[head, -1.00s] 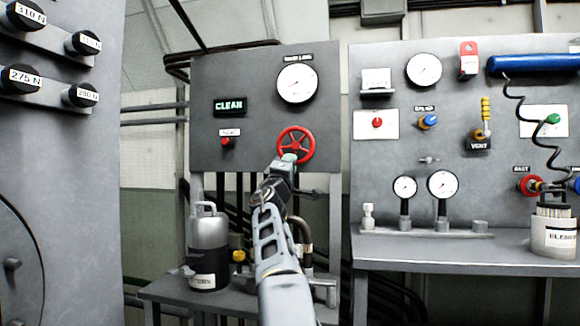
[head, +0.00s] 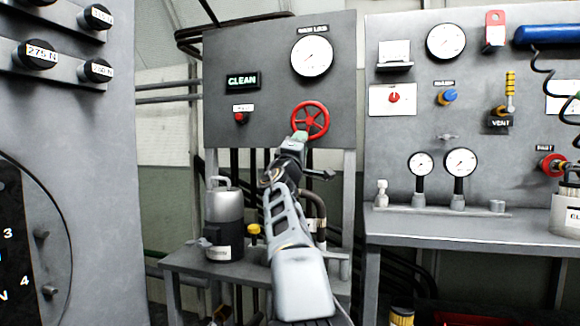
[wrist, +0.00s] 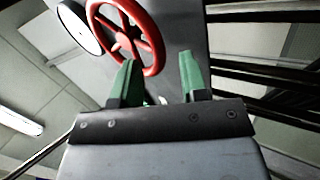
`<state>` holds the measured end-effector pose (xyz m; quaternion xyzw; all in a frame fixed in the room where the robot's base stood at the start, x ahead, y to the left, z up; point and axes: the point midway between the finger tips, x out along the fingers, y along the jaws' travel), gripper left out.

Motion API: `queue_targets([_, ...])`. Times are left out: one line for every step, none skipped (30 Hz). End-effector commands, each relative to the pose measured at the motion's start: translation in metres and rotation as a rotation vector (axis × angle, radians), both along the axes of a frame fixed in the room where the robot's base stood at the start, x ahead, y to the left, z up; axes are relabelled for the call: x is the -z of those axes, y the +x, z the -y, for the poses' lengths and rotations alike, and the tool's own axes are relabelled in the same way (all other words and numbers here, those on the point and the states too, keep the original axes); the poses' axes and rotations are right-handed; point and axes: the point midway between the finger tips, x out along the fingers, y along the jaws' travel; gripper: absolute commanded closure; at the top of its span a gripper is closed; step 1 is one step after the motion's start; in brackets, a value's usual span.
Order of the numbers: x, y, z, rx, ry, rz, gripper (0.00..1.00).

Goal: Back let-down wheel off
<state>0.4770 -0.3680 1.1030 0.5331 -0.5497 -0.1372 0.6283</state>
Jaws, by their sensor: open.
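The red let-down handwheel (head: 321,121) is on the grey panel below a round white gauge, and its rim and spokes show large in the wrist view (wrist: 152,40). My gripper (head: 299,137) is in front of the wheel's lower left side in the head view. In the wrist view my gripper (wrist: 158,78) has its two green fingers apart with nothing between them. The left finger overlaps the wheel's lower rim in the picture; I cannot tell whether it touches. The right finger is clear of the rim on the right.
A metal canister (head: 223,222) stands on the low bench (head: 190,262) below. The right panel (head: 400,130) carries gauges and valves above its shelf.

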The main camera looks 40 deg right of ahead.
Motion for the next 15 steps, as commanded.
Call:
queue_targets([0.005,-0.003,-0.007,-0.002,-0.001,-0.001,0.60])
queue_targets([0.007,-0.005,-0.010,-0.002,-0.002,-0.001,0.60])
queue_targets([0.009,-0.007,-0.015,-0.003,0.000,-0.002,0.60])
queue_targets([0.012,-0.008,-0.019,-0.003,0.000,-0.002,0.60])
queue_targets([0.015,-0.010,-0.023,-0.002,-0.001,-0.001,0.60])
queue_targets([0.019,-0.012,-0.028,-0.003,-0.001,-0.002,0.60])
queue_targets([0.021,-0.015,-0.031,-0.003,-0.002,-0.002,0.60])
queue_targets([0.025,-0.016,-0.035,-0.003,-0.001,-0.002,0.60])
queue_targets([0.029,-0.018,-0.041,-0.003,-0.001,-0.002,0.60])
queue_targets([0.031,-0.020,-0.045,-0.004,-0.001,-0.002,0.60])
queue_targets([0.034,-0.022,-0.049,-0.004,-0.001,-0.002,0.60])
queue_targets([0.038,-0.025,-0.054,-0.004,-0.002,-0.002,0.60])
queue_targets([0.041,-0.026,-0.057,-0.004,0.000,-0.003,0.60])
queue_targets([0.043,-0.028,-0.061,-0.005,-0.001,-0.002,0.60])
queue_targets([0.047,-0.029,-0.065,-0.004,0.000,-0.003,0.60])
